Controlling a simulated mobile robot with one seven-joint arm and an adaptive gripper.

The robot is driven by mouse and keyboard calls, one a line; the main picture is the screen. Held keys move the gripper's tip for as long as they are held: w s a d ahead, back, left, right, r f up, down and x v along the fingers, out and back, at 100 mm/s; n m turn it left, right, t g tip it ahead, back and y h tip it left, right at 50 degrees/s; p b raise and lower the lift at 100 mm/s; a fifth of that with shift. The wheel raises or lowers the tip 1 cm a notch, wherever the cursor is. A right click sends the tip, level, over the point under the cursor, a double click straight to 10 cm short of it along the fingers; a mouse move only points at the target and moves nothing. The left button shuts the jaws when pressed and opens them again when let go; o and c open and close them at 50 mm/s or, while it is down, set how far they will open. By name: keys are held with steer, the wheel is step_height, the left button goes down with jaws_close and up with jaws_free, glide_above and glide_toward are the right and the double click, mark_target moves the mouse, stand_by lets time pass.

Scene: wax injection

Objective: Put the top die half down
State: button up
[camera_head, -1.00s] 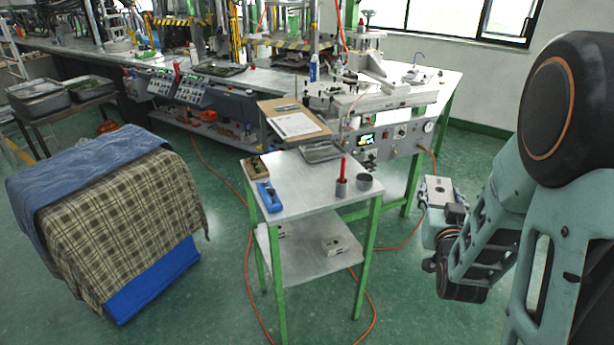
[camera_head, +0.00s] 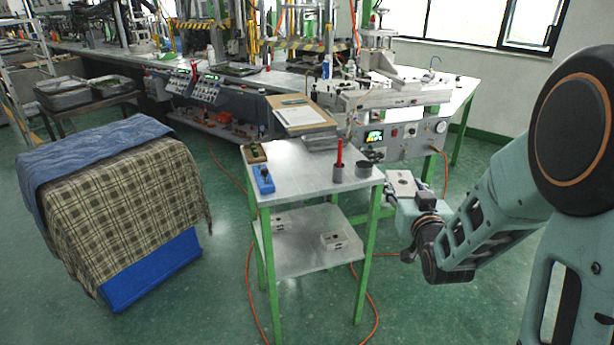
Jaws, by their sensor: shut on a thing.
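The top die half (camera_head: 401,181), a light grey metal block with a dark hole in its upper face, is held at the right of the small green-legged table (camera_head: 300,183). My gripper (camera_head: 404,195) is shut on it; the fingers are mostly hidden behind the block and the wrist. The block appears near tabletop height, just right of the table's right edge in the picture. The gap between them in depth is unclear. A similar pale metal block (camera_head: 335,241) lies on the table's lower shelf (camera_head: 295,258), and another block (camera_head: 280,220) is partly visible further back there.
The tabletop holds a red stick in a grey cup (camera_head: 338,165), another grey cup (camera_head: 361,169), a blue tool (camera_head: 263,180) and a small wooden box (camera_head: 254,153). Its front middle is bare. The wax machine (camera_head: 388,138) stands behind. Orange hose (camera_head: 252,290) lies on the floor.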

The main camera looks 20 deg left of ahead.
steer(key=w+a+f+n+g+y+b, duration=0.1)
steer(key=a+f+n+y+b, duration=0.3)
steer(key=a+f+b, duration=0.9)
steer(key=shift+a+g+y+b, duration=0.7)
steer(key=shift+a+b, duration=0.7)
steer(key=shift+b, duration=2.3)
